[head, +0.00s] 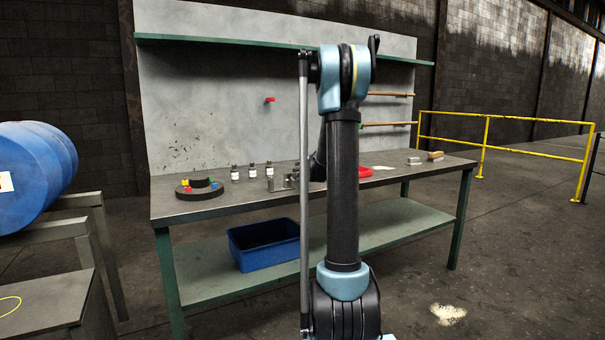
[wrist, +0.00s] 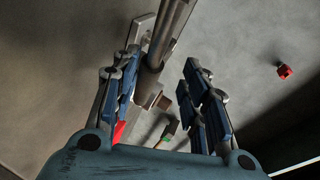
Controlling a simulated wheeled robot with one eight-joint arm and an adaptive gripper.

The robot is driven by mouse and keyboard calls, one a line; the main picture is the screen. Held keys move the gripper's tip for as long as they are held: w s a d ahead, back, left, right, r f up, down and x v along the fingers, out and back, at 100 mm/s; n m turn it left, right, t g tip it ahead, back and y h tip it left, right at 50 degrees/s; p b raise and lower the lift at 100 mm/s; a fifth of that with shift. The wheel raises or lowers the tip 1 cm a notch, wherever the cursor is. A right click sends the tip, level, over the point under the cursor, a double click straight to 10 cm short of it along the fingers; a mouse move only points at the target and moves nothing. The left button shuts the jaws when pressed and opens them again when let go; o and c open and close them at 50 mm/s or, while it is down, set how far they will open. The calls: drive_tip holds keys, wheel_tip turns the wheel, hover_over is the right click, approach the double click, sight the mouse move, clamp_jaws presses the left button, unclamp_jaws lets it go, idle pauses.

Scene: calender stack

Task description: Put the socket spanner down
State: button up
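A grey metal tool with a long shaft, which appears to be the socket spanner (wrist: 151,78), runs between my fingers in the wrist view. It ends near a short copper-brown tip. My gripper (wrist: 158,95) has blue-padded fingers standing apart. The tool lies close beside the left finger; whether they touch is unclear. A gap shows between the tool and the right finger. In the head view my arm hides the gripper and the spanner.
The workbench (head: 230,205) carries a dark round holder (head: 200,192) with coloured pieces, several small bottles, a metal bracket (head: 283,182) and a red item (head: 365,172). A red peg (head: 269,99) is on the back panel. A blue bin (head: 264,243) sits below.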

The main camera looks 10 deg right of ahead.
drive_tip(key=shift+r, duration=0.2)
drive_tip(key=v, duration=1.2)
drive_tip(key=s+a+f+n+g+y, duration=0.1)
drive_tip(key=s+a+f+n+g, duration=0.3)
drive_tip(key=s, duration=0.7)
drive_tip(key=s+a+f+n+g, duration=0.2)
drive_tip(key=s+a+f+n, duration=0.25)
drive_tip(key=s, duration=0.55)
drive_tip(key=s+f+n+g, duration=0.2)
drive_tip(key=s+f, duration=0.2)
drive_tip(key=s, duration=0.5)
drive_tip(key=s+d+f+n+g+h, duration=0.1)
drive_tip(key=s+f, duration=0.3)
drive_tip(key=s, duration=0.5)
drive_tip(key=s+f+n+g+h, duration=0.1)
drive_tip(key=s+f+n+g, duration=0.2)
drive_tip(key=s, duration=0.6)
drive_tip(key=shift+s+d+f, duration=0.2)
drive_tip(key=shift+s+f, duration=0.1)
drive_tip(key=shift+f, duration=0.5)
